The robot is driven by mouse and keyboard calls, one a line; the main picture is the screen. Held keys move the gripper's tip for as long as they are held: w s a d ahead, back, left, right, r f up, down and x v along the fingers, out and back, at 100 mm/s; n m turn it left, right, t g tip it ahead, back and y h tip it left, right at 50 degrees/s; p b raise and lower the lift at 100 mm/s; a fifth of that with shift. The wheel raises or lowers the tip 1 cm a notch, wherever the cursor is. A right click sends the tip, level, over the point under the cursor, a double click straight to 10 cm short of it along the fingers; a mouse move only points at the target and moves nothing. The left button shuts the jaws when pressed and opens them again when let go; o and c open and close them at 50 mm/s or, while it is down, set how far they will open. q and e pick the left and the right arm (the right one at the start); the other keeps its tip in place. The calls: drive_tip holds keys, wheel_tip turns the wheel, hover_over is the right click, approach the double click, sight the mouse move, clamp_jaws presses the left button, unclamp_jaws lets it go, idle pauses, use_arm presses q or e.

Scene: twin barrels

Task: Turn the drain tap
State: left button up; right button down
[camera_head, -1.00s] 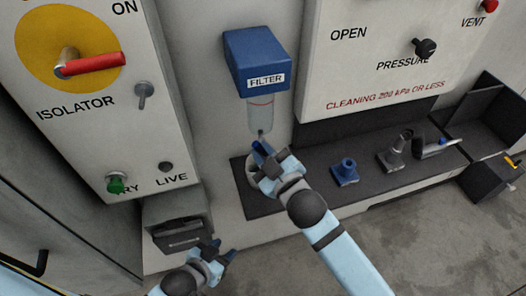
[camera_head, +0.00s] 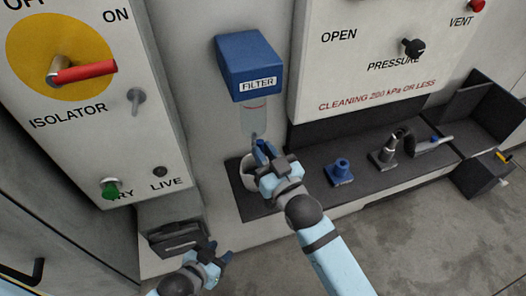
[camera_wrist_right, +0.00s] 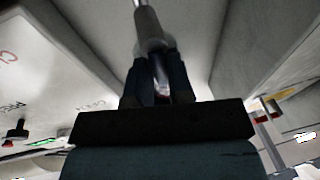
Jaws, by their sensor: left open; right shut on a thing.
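The blue filter head (camera_head: 250,68) is on the wall, with a clear bowl (camera_head: 253,118) hanging below it. The drain tap at the bowl's lower end (camera_wrist_right: 158,68) is mostly hidden in the head view; in the right wrist view its shaft comes down between my dark fingers. My right gripper (camera_head: 262,152) is directly below the bowl and shut on the drain tap. The fingers also show in the right wrist view (camera_wrist_right: 158,85). My left gripper (camera_head: 220,254) is open and empty at the lower left, clear of the filter.
A white cup (camera_head: 246,176) stands on the dark shelf (camera_head: 262,208), partly behind my right gripper. A blue fitting (camera_head: 340,171) and grey fittings (camera_head: 384,156) stand to the right. The isolator panel (camera_head: 98,150) is left; the pressure panel (camera_head: 350,75) is upper right.

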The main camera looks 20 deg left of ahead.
idle(0.4)
drive_tip(key=c, duration=1.1)
unclamp_jaws()
drive_tip(key=shift+o, duration=0.2)
drive_tip(key=b+v, duration=0.2)
drive_tip(key=v, duration=1.1)
drive_tip(key=shift+s+d, duration=0.25)
drive_tip(key=shift+d, duration=0.05)
